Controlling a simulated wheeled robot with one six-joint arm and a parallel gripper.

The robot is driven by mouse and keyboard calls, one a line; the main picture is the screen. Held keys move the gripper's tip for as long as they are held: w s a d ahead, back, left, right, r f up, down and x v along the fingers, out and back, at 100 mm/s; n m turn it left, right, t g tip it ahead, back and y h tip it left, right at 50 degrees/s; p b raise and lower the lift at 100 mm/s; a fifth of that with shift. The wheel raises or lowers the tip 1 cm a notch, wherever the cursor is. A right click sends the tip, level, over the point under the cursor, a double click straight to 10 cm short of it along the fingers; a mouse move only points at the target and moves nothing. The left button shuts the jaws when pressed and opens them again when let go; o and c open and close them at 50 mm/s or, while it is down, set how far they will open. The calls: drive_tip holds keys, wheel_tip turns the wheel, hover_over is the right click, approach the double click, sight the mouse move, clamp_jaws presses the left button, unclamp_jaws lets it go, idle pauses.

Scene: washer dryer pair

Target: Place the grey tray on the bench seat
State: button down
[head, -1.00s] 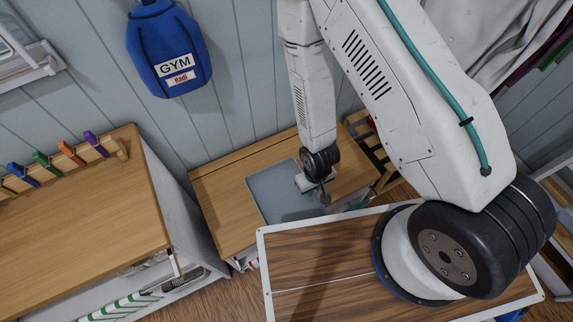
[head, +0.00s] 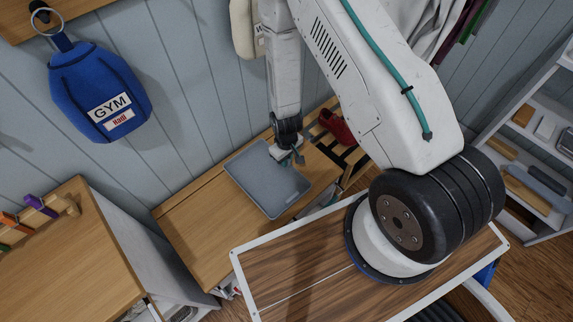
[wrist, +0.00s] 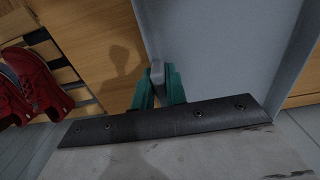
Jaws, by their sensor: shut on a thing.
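The grey tray (head: 262,186) is a shallow rectangle in the head view, over the wooden bench seat (head: 190,235). In the wrist view the tray (wrist: 215,45) fills the upper right, with the wooden seat (wrist: 105,45) to its left. My gripper (head: 291,158) is at the tray's upper right side in the head view. In the wrist view its green fingers (wrist: 157,85) are shut on the tray's rim. I cannot tell whether the tray's underside touches the seat.
Red shoes (head: 336,126) sit on a dark slatted part (head: 345,155) right of the seat. A wooden-topped cabinet (head: 60,255) stands at the left. A blue GYM bag (head: 98,92) hangs on the wall. A shelf unit (head: 535,150) stands at the right.

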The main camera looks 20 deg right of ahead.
drive_tip(key=shift+s+f, duration=0.15)
drive_tip(key=shift+f, duration=1.5)
drive_tip(key=shift+f, duration=0.1)
drive_tip(key=c, duration=1.4)
unclamp_jaws()
drive_tip(key=shift+c, duration=0.2)
drive_tip(key=shift+a+r, duration=0.1)
drive_tip(key=shift+r, duration=3.75)
